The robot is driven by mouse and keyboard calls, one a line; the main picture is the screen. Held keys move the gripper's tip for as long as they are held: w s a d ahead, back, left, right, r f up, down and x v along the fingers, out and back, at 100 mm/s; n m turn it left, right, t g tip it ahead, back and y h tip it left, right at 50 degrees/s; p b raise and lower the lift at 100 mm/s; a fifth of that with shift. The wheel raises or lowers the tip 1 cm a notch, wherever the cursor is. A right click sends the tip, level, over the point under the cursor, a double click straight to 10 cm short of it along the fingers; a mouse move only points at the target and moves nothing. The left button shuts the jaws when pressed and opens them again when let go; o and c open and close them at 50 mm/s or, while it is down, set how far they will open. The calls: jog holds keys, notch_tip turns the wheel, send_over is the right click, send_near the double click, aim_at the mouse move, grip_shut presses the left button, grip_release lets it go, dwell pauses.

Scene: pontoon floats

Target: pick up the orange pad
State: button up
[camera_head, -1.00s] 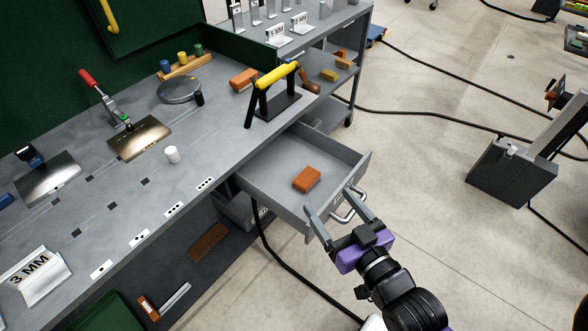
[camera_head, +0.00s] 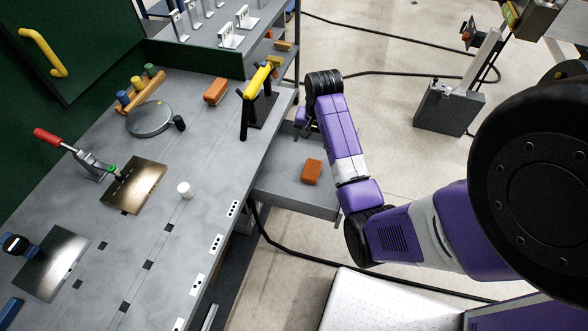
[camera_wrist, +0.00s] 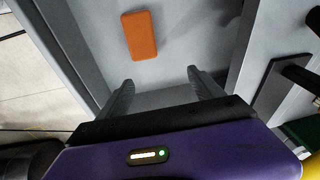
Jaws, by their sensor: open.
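The orange pad (camera_head: 312,171) lies flat in the open grey drawer (camera_head: 283,193), on the bare drawer floor. The wrist view shows the pad (camera_wrist: 140,35) up and left of the gap between my fingers, apart from them. My gripper (camera_wrist: 156,82) is open and empty, with its two fingers apart over the drawer. In the head view my arm covers part of the drawer and most of the gripper.
Another orange block (camera_head: 216,91) lies on the grey workbench (camera_head: 200,150). A yellow-handled black stand (camera_head: 258,97) stands at the bench edge near the drawer. The drawer's walls (camera_wrist: 73,55) rise around the pad.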

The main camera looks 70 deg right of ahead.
aim_at(312, 169)
jog(key=shift+m+g+y, duration=0.4)
jog(key=shift+g+y, duration=0.2)
jog(key=shift+y, duration=0.3)
jog(key=s+a, duration=0.1)
jog(key=a, duration=0.1)
jog(key=s+a+f, duration=0.1)
jog(key=shift+s+a+f, duration=0.15)
jog(key=shift+a, duration=0.2)
jog(key=shift+s+a+f, duration=0.1)
jog(key=shift+s+a, duration=0.15)
notch_tip(312, 169, down, 2)
jog(key=shift+w+f, duration=0.1)
jog(key=shift+f, duration=0.1)
jog(key=shift+w+d+f+p, duration=0.15)
jog(key=shift+f+p, duration=0.05)
jog(key=shift+f, duration=1.1)
jog(key=shift+w+d+f+p, duration=0.1)
jog(key=shift+w+f+p, duration=0.05)
jog(key=shift+f, duration=1.15)
jog(key=c, duration=1.4)
jog(key=shift+r, duration=0.1)
